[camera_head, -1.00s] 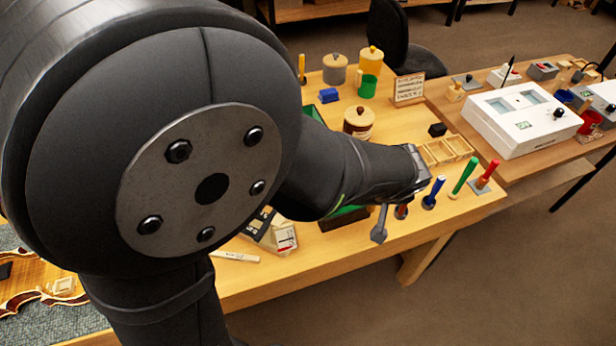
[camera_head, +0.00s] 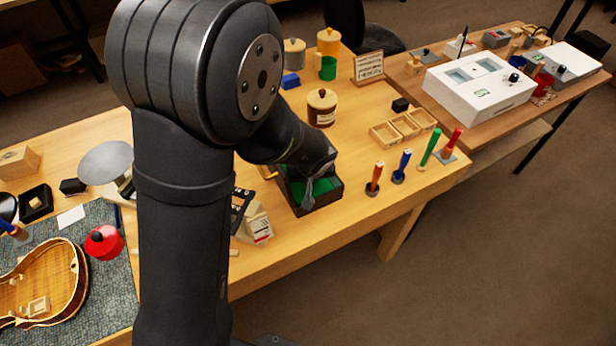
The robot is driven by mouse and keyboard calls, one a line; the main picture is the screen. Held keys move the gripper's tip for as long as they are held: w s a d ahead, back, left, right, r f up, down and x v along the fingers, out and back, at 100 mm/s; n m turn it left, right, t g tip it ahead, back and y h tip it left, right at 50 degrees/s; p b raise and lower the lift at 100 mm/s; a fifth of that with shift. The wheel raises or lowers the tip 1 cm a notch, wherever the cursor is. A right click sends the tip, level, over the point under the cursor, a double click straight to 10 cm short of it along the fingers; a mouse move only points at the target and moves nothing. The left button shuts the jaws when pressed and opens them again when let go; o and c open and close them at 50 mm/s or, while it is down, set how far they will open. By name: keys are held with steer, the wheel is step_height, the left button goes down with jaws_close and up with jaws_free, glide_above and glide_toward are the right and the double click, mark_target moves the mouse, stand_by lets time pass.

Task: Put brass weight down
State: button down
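My gripper (camera_head: 309,193) points down at the dark box with green lining (camera_head: 330,195) near the front edge of the bench. One grey finger shows over the box's opening. The arm and wrist block the rest of the gripper, so I cannot tell whether it is open or shut or holds anything. I cannot make out a brass weight; it may be hidden by the gripper or the box walls.
Orange (camera_head: 375,178), blue (camera_head: 401,167), green (camera_head: 430,150) and red (camera_head: 451,144) handled tools stand right of the box. A wooden compartment tray (camera_head: 384,135) and a lidded jar (camera_head: 321,108) stand behind.

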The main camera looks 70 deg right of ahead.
steer(key=shift+f, duration=0.3)
steer(key=shift+f, duration=0.1)
steer(key=c, duration=1.3)
jaws_free()
steer(key=v, duration=1.2)
steer(key=x, duration=1.2)
steer(key=shift+f, duration=0.1)
steer(key=shift+r, duration=0.2)
